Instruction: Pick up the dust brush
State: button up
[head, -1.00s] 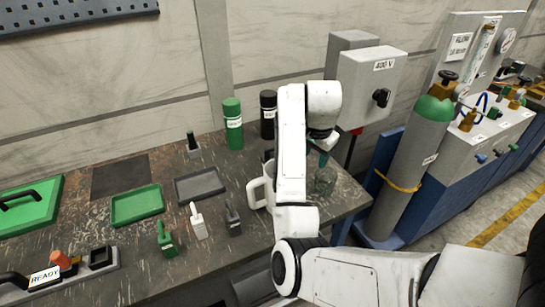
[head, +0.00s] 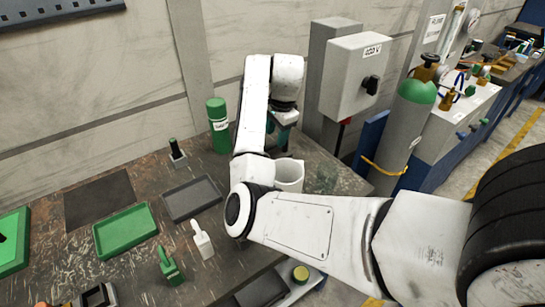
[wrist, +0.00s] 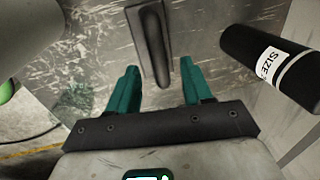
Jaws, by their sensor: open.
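My gripper (wrist: 159,72) has two teal fingers and is open and empty in the wrist view. A dark, long-handled thing on a grey base (wrist: 152,42) lies on the bench just beyond the fingertips, roughly between them and apart from them. It looks like the dust brush, though its bristles do not show.
A green bottle (head: 218,126), green tray (head: 125,231), grey tray (head: 192,198), white-handled tool (head: 202,240) and green-handled tool (head: 170,266) are on the bench.

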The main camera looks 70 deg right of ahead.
aim_at(275, 144)
jog(key=shift+w+d+f+p, duration=0.1)
jog(key=shift+f+p, duration=0.05)
jog(key=shift+f, duration=0.75)
jog(key=shift+w+d+f+p, duration=0.1)
jog(key=shift+w+f+p, duration=0.05)
jog(key=shift+f, duration=0.75)
jog(key=shift+w+d+f+p, duration=0.1)
jog(key=shift+f+p, duration=0.05)
jog(key=shift+f, duration=0.75)
jog(key=shift+c, duration=0.3)
grip_shut()
